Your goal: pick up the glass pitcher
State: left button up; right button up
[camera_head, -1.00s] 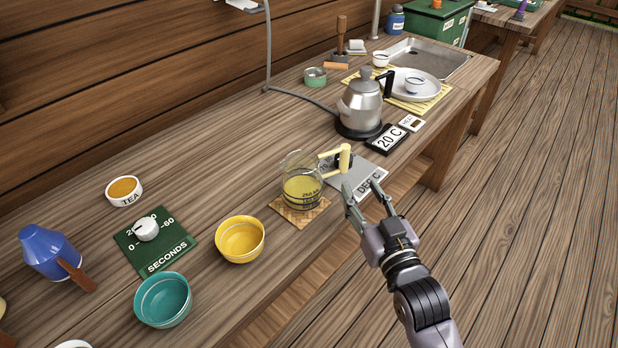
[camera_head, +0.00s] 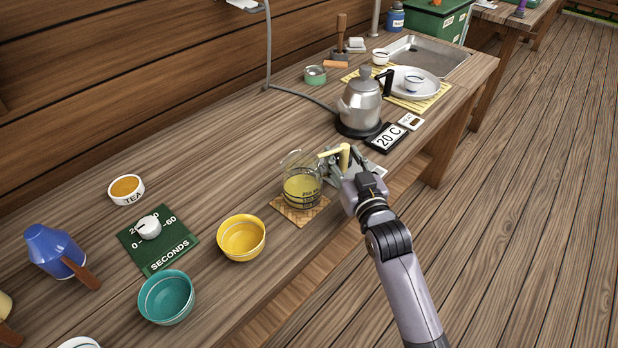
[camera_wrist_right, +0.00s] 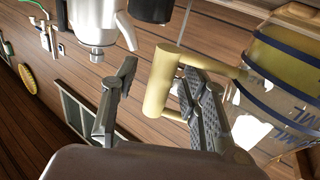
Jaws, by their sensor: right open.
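The glass pitcher (camera_head: 301,188) stands upright on a small woven coaster, with yellow-green liquid in it and a pale yellow handle (camera_head: 345,157) on its right side. It also shows at the right of the right wrist view (camera_wrist_right: 285,75). My right gripper (camera_head: 338,168) is at the handle. In the right wrist view the gripper (camera_wrist_right: 150,90) is open, with the handle's upright bar (camera_wrist_right: 163,80) between its fingers, close to the right finger and apart from the left one. My left gripper is not in view.
A metal kettle (camera_head: 361,105) on a dark base and a "20 C" display (camera_head: 385,137) stand just behind. A yellow bowl (camera_head: 241,238) and a teal bowl (camera_head: 166,297) are to the left. The coaster (camera_head: 300,214) lies near the table's front edge.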

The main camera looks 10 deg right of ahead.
jog(key=shift+s, duration=0.1)
jog(key=shift+c, duration=0.5)
grip_shut()
